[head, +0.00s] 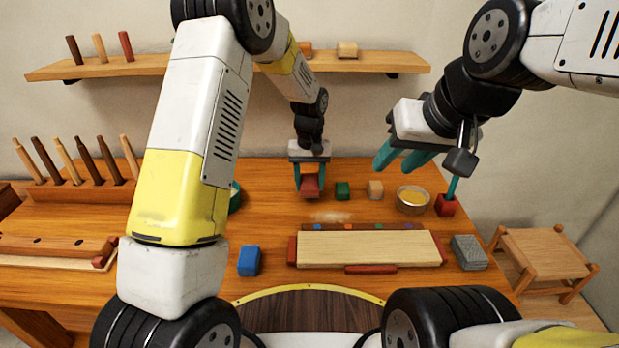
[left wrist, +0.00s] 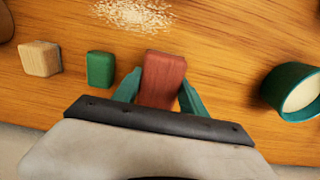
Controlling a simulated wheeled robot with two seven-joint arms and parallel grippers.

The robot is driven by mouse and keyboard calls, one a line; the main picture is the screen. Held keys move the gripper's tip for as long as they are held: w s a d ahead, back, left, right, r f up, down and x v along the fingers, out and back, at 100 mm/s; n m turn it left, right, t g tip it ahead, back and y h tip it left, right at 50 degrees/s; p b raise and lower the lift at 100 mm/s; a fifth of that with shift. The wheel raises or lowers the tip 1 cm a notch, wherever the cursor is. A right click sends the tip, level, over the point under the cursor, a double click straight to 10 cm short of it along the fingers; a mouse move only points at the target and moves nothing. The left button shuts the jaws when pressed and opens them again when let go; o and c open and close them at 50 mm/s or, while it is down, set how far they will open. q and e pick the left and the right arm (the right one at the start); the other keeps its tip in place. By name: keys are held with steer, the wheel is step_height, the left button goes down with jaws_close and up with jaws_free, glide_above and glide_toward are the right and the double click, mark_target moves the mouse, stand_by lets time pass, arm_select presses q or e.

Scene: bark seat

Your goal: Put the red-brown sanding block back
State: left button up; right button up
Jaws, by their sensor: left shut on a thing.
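The red-brown sanding block (head: 311,186) is between the teal fingers of my left gripper (head: 311,180), which is shut on it at the back middle of the workbench. In the left wrist view the red-brown block (left wrist: 163,78) stands out past my left fingertips (left wrist: 158,92). I cannot tell whether it touches the bench. A green block (head: 342,190) and a light wood block (head: 376,189) stand in a row to its right. My right gripper (head: 404,157) hangs above the back right of the bench, its teal fingers apart and empty.
A pale board (head: 368,248) with red-brown edge pieces lies in front, with a strip of coloured marks behind it. A blue block (head: 249,261), a grey block (head: 469,252), a tin (head: 412,199) and a red holder (head: 445,205) stand around. Pale dust (head: 330,217) lies between.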

arm_select(q)
steer(key=shift+s+f, duration=0.15)
steer(key=shift+f, duration=1.45)
steer(key=shift+f, duration=0.1)
steer(key=o, duration=1.4)
